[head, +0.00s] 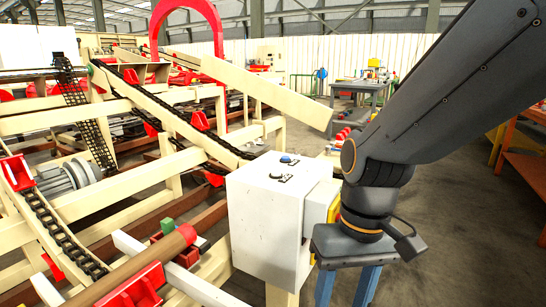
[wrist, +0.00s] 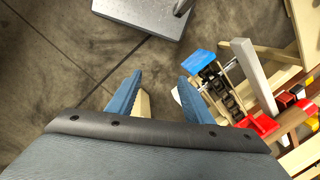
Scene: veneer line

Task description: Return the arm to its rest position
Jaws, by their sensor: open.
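My arm comes in from the upper right of the head view and bends down at the wrist. My gripper (head: 346,291) points downward at the bottom centre, just right of the white control box (head: 262,232). Its two blue fingers are apart with nothing between them, and their tips run off the lower edge of the head view. In the wrist view the fingers (wrist: 160,80) are spread over bare floor. The box has a blue button (head: 286,159) on top and a yellow part (head: 333,213) on its right side, partly hidden by my wrist.
A cream-framed chain conveyor (head: 140,98) fills the left, with a brown log (head: 140,262) near the front. A workbench (head: 362,88) stands behind, and an orange rack (head: 525,165) at right. Concrete floor (head: 455,200) is clear between them. A grey plate (wrist: 130,14) shows in the wrist view.

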